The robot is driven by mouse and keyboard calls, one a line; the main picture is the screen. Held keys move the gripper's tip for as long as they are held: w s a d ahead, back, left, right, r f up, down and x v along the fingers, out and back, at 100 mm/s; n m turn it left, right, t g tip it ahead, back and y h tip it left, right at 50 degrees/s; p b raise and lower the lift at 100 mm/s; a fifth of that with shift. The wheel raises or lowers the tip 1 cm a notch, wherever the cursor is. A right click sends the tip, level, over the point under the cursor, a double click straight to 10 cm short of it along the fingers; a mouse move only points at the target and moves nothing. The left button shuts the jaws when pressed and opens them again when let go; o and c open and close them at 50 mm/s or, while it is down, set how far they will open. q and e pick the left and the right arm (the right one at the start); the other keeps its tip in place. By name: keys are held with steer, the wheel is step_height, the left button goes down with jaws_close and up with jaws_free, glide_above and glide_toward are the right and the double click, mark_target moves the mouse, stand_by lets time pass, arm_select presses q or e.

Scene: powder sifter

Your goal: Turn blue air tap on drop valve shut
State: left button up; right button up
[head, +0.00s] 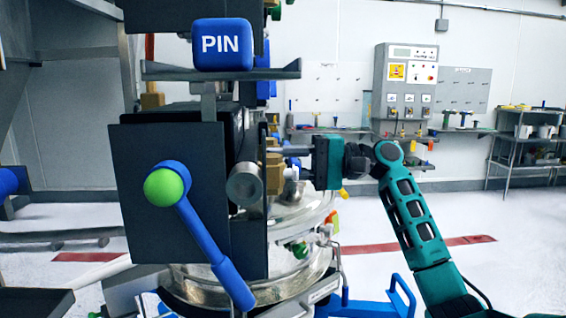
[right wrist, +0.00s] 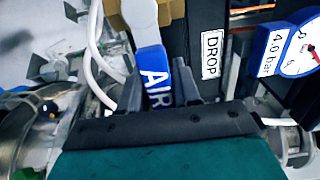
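The blue air tap (right wrist: 158,84), lettered AIR, sits on a brass valve body (right wrist: 137,12) in the right wrist view. Its handle points down toward my right gripper (right wrist: 159,88). The two dark fingers stand on either side of the handle, very close to it; I cannot tell whether they press on it. A black box with a white DROP label (right wrist: 211,54) is just right of the tap. In the head view my right gripper (head: 288,152) reaches left to the brass fittings at the valve box's side, and the tap is hidden there. My left gripper is not in view.
A large blue lever with a green knob (head: 165,187) fronts the dark valve box (head: 136,240). A 4.0 bar gauge (right wrist: 298,48) and white hoses (right wrist: 97,60) flank the tap. A steel vessel (head: 290,265) is below.

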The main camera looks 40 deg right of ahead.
steer(key=shift+o, duration=1.4)
steer(key=b+v, duration=0.2)
steer(key=v, duration=1.1)
